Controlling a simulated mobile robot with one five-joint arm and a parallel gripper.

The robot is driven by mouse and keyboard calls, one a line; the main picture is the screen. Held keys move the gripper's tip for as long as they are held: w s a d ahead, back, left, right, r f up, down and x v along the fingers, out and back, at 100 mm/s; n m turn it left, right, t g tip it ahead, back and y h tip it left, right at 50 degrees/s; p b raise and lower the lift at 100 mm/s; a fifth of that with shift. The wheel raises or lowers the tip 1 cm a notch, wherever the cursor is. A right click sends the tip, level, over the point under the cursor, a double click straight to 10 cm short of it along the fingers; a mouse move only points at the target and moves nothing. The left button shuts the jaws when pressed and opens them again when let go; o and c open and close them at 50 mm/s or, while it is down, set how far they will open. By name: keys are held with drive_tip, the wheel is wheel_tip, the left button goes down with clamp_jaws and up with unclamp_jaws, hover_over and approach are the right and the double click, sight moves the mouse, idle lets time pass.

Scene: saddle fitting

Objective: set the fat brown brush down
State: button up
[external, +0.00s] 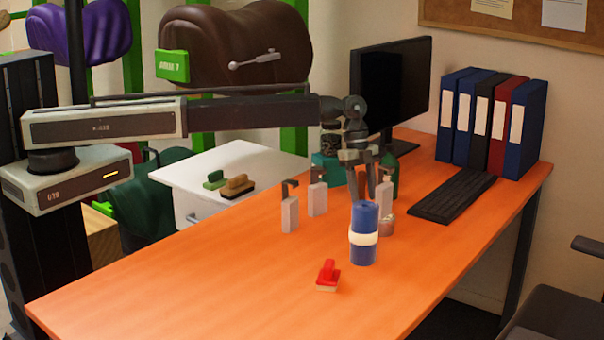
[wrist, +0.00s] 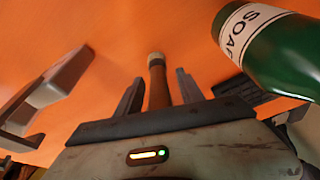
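My gripper (external: 362,196) hangs above the far part of the orange desk, its fingers pointing down and spread. In the wrist view my gripper (wrist: 159,82) has a brown brush (wrist: 157,88) with a pale end between its fingers. Orange desk shows on both sides of the brush, so the fingers look open around it and not touching it. The brush's near end is hidden behind the gripper body.
A green soap bottle (wrist: 268,48) is close on the gripper's right. Grey hooked stands (external: 290,214) are near the gripper. A blue cup (external: 363,247) with a pale band and a red stamp (external: 328,276) stand nearer. A keyboard (external: 453,198) lies right. The front left desk is clear.

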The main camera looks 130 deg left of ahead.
drive_tip(key=p+v, duration=1.2)
drive_tip(key=shift+r, duration=0.2)
drive_tip(key=shift+f, duration=0.1)
drive_tip(key=w+d+n+g, duration=0.1)
drive_tip(key=w+d, duration=0.1)
drive_tip(key=d, duration=1.5)
drive_tip(key=w+d+n+g, duration=0.1)
drive_tip(key=w+d, duration=0.1)
drive_tip(key=d, duration=1.4)
drive_tip(key=s+d, duration=0.4)
drive_tip(key=d, duration=0.6)
drive_tip(key=s+d+n, duration=0.1)
drive_tip(key=s+d, duration=0.2)
drive_tip(key=d, duration=0.7)
drive_tip(key=s+d+n+y, duration=0.1)
drive_tip(key=s+d, duration=0.3)
drive_tip(key=d, duration=0.5)
drive_tip(key=shift+s+d+f+g, duration=0.3)
drive_tip(key=shift+d+f+g, duration=0.1)
